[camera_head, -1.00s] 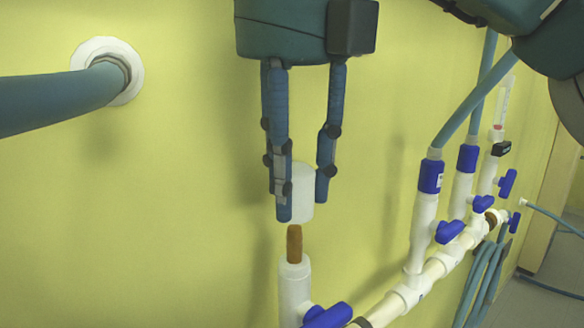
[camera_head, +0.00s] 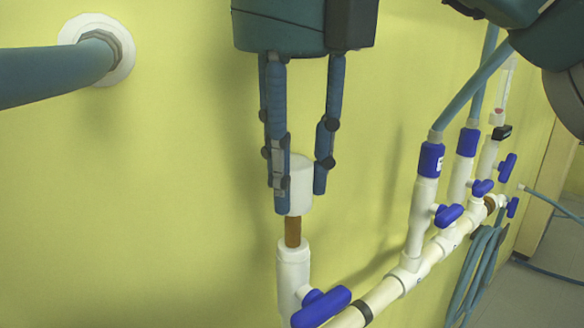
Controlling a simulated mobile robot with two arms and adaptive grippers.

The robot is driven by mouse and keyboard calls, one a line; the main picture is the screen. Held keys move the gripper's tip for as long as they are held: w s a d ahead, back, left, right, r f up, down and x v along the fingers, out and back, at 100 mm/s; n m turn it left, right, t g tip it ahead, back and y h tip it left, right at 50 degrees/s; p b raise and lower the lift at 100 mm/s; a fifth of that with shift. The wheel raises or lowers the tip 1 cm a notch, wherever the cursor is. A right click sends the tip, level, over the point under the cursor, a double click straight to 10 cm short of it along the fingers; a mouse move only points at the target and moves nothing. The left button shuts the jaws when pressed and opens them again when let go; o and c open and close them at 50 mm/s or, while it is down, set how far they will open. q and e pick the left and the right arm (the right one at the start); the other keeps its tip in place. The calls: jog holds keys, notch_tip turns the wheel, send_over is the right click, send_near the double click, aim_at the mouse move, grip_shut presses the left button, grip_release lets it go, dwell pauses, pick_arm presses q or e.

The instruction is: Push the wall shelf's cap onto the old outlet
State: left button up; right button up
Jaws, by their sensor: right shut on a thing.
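My right gripper (camera_head: 302,200) points straight down and is shut on the white cap (camera_head: 299,185), a short cylinder. One finger covers the cap's left side. Directly below is the old outlet, a white pipe end (camera_head: 293,268) with a brown stub (camera_head: 292,232) standing up from it. The cap's lower rim meets the stub's top in the picture, and the cap looks upright and in line with it. I cannot tell whether the rim rests on the stub or slightly around it. Much of the stub still shows below the cap. My left gripper is not in view.
A blue valve handle (camera_head: 321,306) sits right beside the outlet. The white pipe (camera_head: 381,299) runs right to several blue-handled valves with hoses. A thick blue hose (camera_head: 50,74) enters a wall flange (camera_head: 125,50) at upper left. The yellow wall between is clear.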

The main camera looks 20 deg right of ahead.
aim_at(292, 211)
jog(key=shift+f, duration=0.15)
jog(key=shift+f, duration=0.5)
jog(key=shift+f+b, duration=0.4)
jog(key=shift+f, duration=1.4)
dwell(0.7)
jog(key=o, duration=1.2)
jog(key=shift+o, duration=0.2)
jog(key=shift+r, duration=0.1)
jog(key=r, duration=0.3)
jog(key=s+r, duration=0.1)
jog(key=r, duration=0.6)
jog(key=shift+s+a, duration=0.15)
jog(key=shift+a, duration=0.05)
jog(key=shift+r, duration=0.85)
